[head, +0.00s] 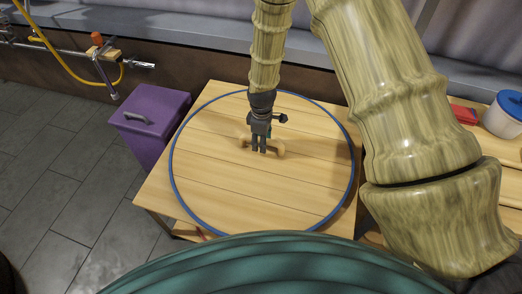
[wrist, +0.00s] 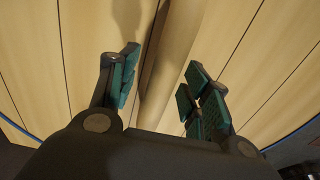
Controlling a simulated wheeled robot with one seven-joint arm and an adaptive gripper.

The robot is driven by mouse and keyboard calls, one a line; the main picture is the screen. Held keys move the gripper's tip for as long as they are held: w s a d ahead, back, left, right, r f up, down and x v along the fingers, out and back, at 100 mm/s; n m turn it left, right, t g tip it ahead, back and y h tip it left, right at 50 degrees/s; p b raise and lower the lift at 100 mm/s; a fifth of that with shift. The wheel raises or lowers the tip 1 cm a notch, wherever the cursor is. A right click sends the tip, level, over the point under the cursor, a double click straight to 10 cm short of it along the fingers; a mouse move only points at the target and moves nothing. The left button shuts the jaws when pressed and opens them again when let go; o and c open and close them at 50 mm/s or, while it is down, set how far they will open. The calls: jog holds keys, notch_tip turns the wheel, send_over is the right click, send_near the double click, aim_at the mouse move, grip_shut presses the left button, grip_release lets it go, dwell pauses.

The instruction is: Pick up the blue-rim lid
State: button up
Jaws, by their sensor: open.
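The blue-rim lid (head: 215,185) is a large round disc of pale wooden planks with a thin blue edge. It lies flat over a wooden table in the head view, and its planks fill the wrist view (wrist: 40,60). A wooden handle (head: 275,150) stands at about its middle, partly hidden by my gripper. My gripper (head: 259,150) points down at the handle. In the wrist view my gripper (wrist: 160,90) is open, its teal-padded fingers apart, with the handle (wrist: 172,65) running between them. I cannot tell whether either finger touches it.
A purple box (head: 150,125) with a grey handle stands against the table's left side. A white pot with a blue lid (head: 506,112) and a red object (head: 464,114) are at the right. A pipe with a yellow hose (head: 70,70) runs along the back wall.

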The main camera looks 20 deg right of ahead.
jog(key=shift+f, duration=0.15)
dwell(0.3)
grip_shut()
